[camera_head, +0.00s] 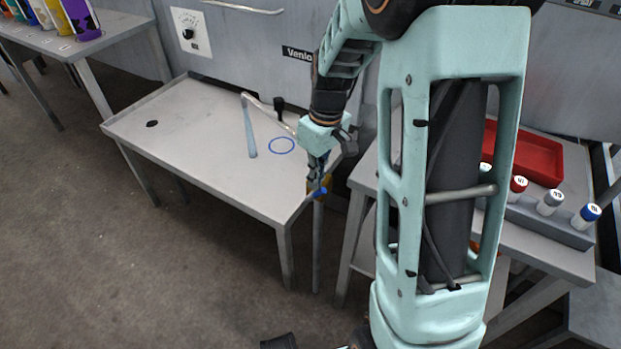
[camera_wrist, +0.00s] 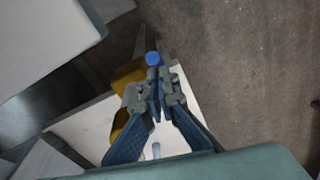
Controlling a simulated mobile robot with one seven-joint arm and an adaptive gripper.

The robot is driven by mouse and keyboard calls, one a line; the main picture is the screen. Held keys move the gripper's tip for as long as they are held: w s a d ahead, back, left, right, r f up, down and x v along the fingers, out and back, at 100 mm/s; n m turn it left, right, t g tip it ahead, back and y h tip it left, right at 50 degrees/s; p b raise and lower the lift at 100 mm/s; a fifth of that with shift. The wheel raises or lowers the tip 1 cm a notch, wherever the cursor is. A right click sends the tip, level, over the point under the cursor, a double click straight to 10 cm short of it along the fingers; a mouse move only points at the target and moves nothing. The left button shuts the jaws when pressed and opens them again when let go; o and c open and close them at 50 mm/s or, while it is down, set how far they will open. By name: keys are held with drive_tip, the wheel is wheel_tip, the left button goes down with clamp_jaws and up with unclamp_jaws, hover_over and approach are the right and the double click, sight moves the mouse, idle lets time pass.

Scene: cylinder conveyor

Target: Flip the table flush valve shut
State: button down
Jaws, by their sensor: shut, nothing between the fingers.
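The flush valve has a yellow body (camera_head: 326,184) and a blue handle (camera_head: 320,193), at the right front edge of the metal wash table (camera_head: 200,135). My gripper (camera_head: 317,181) is shut and points down at the valve, close to the handle. In the wrist view, the shut fingertips (camera_wrist: 160,72) are next to the blue end of the handle (camera_wrist: 152,58), with the yellow body (camera_wrist: 129,74) to their left. Whether they touch the handle I cannot tell. The fingers hide part of the valve, so its handle angle is unclear.
A bent spout (camera_head: 249,125) and a blue ring mark (camera_head: 281,145) are on the wash table. To the right, another table carries a red tray (camera_head: 530,154) and a grey rack (camera_head: 545,218) with several capped cylinders. Open floor lies in front.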

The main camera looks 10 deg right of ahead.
drive_tip(key=shift+s+d+f, duration=0.2)
drive_tip(key=shift+s+d, duration=0.25)
drive_tip(key=shift+s+d+f, duration=0.2)
drive_tip(key=shift+s+d, duration=0.2)
drive_tip(key=shift+d, duration=0.05)
drive_tip(key=shift+s+d+f, duration=0.65)
drive_tip(key=shift+f, duration=0.25)
wheel_tip(320, 180, up, 12)
drive_tip(key=d, duration=0.1)
drive_tip(key=shift+s, duration=0.2)
drive_tip(key=shift+d, duration=0.1)
